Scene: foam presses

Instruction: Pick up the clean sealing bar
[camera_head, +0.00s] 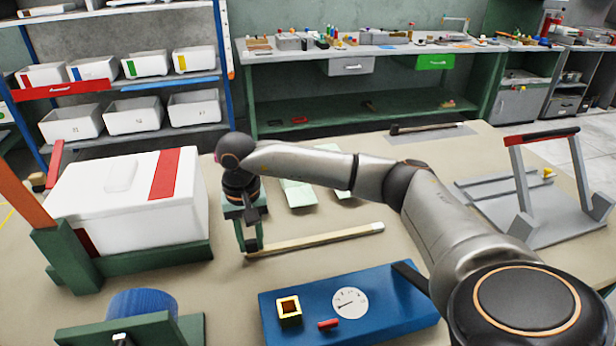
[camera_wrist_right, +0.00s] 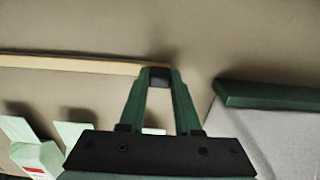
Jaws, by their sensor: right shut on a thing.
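A long, thin pale bar (camera_head: 325,238) with a whitish far end lies low over the table, right of the white box; I cannot tell whether it touches the tabletop. My right gripper (camera_head: 251,244) is shut on its left end. In the right wrist view the bar (camera_wrist_right: 75,65) runs in from the left, and its dark end sits between the two green fingertips (camera_wrist_right: 160,78). A second, darker bar (camera_head: 428,128) with a pale tip lies on a grey mat at the table's back. My left gripper is not in view.
A white box (camera_head: 125,205) with a red stripe stands in a green frame at left. A blue panel (camera_head: 385,300) with a dial lies in front. Pale green pads (camera_head: 298,193) lie behind the bar. A grey press (camera_head: 530,205) stands at right.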

